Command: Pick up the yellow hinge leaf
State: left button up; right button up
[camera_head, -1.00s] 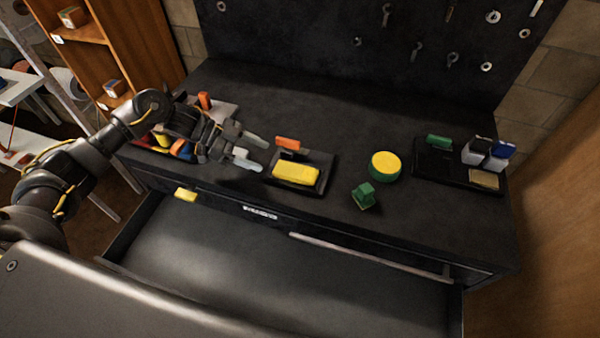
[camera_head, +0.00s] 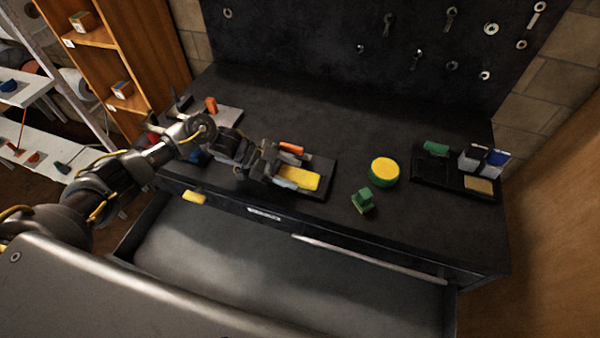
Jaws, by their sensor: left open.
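The yellow hinge leaf (camera_head: 304,178) is a flat yellow block lying on a small black tray (camera_head: 325,172) on the dark workbench. My left gripper (camera_head: 287,170) reaches in from the left with its fingers open at the left end of the leaf. One pale finger shows along the near left side of the leaf, and the other is on the far side, close to an orange piece (camera_head: 291,148). The fingers hide the leaf's left end; I cannot tell whether they touch it. My right gripper is not in view.
A green-and-yellow round piece (camera_head: 384,171) and a small green block (camera_head: 363,200) stand to the right. A black tray (camera_head: 430,180) holds several items farther right. Below the benchtop a drawer (camera_head: 270,255) is open and empty. The back of the bench is clear.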

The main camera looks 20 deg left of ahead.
pick_arm(q)
jog(key=shift+x, duration=0.8)
jog(key=shift+a, duration=0.1)
jog(key=shift+c, duration=0.4)
jog(key=c, duration=1)
